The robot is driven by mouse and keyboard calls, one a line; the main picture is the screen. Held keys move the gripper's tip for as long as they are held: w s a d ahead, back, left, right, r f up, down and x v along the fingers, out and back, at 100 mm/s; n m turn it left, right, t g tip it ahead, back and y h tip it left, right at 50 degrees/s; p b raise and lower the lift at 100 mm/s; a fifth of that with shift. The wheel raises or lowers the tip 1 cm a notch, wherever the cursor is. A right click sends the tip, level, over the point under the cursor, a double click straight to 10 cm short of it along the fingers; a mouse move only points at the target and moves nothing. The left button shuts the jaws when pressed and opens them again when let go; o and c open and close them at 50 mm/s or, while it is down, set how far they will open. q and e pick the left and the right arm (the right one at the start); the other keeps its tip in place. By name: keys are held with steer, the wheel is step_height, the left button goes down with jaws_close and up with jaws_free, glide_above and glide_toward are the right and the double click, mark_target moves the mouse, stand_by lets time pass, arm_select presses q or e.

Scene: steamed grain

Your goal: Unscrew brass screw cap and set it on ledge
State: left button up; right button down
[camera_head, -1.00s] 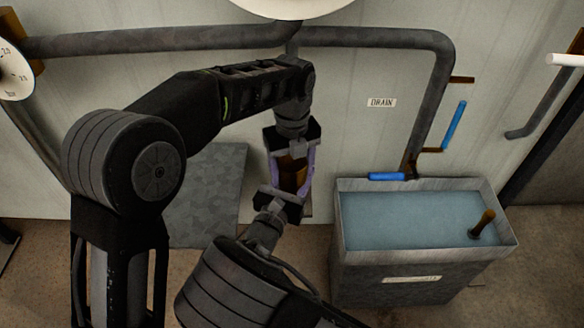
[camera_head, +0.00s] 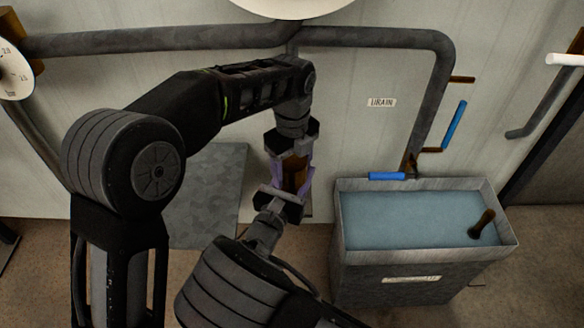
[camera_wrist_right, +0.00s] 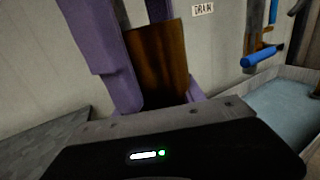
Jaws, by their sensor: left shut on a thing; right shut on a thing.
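A brown, brass-like piece (camera_head: 296,172) is between my two grippers in front of the wall. I cannot tell the screw cap apart from the rest of it. My left gripper (camera_head: 295,160) reaches down onto the piece from above and is shut on it. My right gripper (camera_head: 290,186) reaches up from below and is shut on it too. Purple fingers stand along its sides. In the right wrist view the brown piece (camera_wrist_right: 160,62) stands between purple fingers, its lower end hidden by the gripper body. The ledge cannot be made out clearly.
A metal tank (camera_head: 420,262) of bluish water stands at the right, with a dark handle (camera_head: 482,223) in it. A grey pipe (camera_head: 160,42) runs along the wall above. Blue handles (camera_head: 387,176) sit by the DRAIN label (camera_head: 382,102). A grey panel (camera_head: 215,200) is at left.

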mark_target(292, 161)
arm_select(q)
steer(key=o, duration=1.6)
steer(key=shift+c, duration=0.2)
steer(key=shift+r, duration=2.25)
steer(key=shift+c, duration=0.4)
